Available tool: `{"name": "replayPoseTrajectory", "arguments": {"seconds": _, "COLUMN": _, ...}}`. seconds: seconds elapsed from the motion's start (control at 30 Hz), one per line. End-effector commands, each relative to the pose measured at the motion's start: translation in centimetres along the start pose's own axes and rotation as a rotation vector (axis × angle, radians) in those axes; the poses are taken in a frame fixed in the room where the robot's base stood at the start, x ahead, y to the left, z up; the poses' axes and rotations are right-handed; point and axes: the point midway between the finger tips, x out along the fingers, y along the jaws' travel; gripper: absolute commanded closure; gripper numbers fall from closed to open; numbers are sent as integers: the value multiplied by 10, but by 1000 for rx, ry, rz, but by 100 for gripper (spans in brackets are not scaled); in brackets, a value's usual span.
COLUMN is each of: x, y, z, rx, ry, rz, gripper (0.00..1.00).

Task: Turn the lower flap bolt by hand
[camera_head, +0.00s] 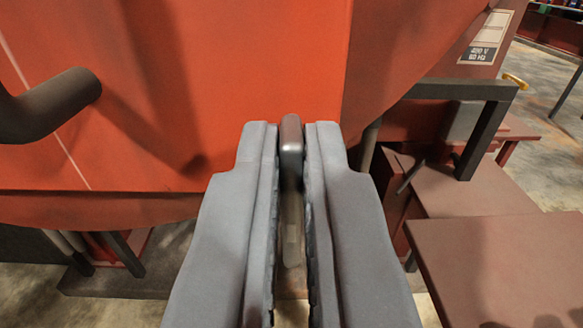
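My gripper (291,150) fills the lower middle of the view, its two grey fingers pointing away from me at the red engine casing. A grey metal piece with a rounded end (291,135), which looks like the flap bolt, stands between the fingertips. The fingers lie close along both its sides, and I see no clear gap. Its lower part shows down the slot between the fingers. The fingers hide where it joins the casing, and its turn angle cannot be told.
The red casing (250,60) fills the upper left and middle. A dark round bar (45,105) sticks out at the left. A dark angled bracket (480,125) stands at the right, near brown flat plates (510,260). Concrete floor (555,150) shows at the far right.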

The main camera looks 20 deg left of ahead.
Motion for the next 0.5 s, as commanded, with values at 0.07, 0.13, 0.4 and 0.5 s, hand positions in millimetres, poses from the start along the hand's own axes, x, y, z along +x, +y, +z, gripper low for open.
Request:
{"name": "replayPoseTrajectory", "arguments": {"seconds": 0.07, "x": 0, "y": 0, "z": 2, "rx": 0, "ry": -3, "rz": 0, "gripper": 100}}
{"name": "replayPoseTrajectory", "arguments": {"seconds": 0.13, "x": 0, "y": 0, "z": 2, "rx": 0, "ry": -4, "rz": 0, "gripper": 100}}
{"name": "replayPoseTrajectory", "arguments": {"seconds": 0.4, "x": 0, "y": 1, "z": 4, "rx": 41, "ry": -6, "rz": 0, "gripper": 100}}
{"name": "replayPoseTrajectory", "arguments": {"seconds": 0.5, "x": 0, "y": 2, "z": 4, "rx": 88, "ry": -6, "rz": 0, "gripper": 100}}
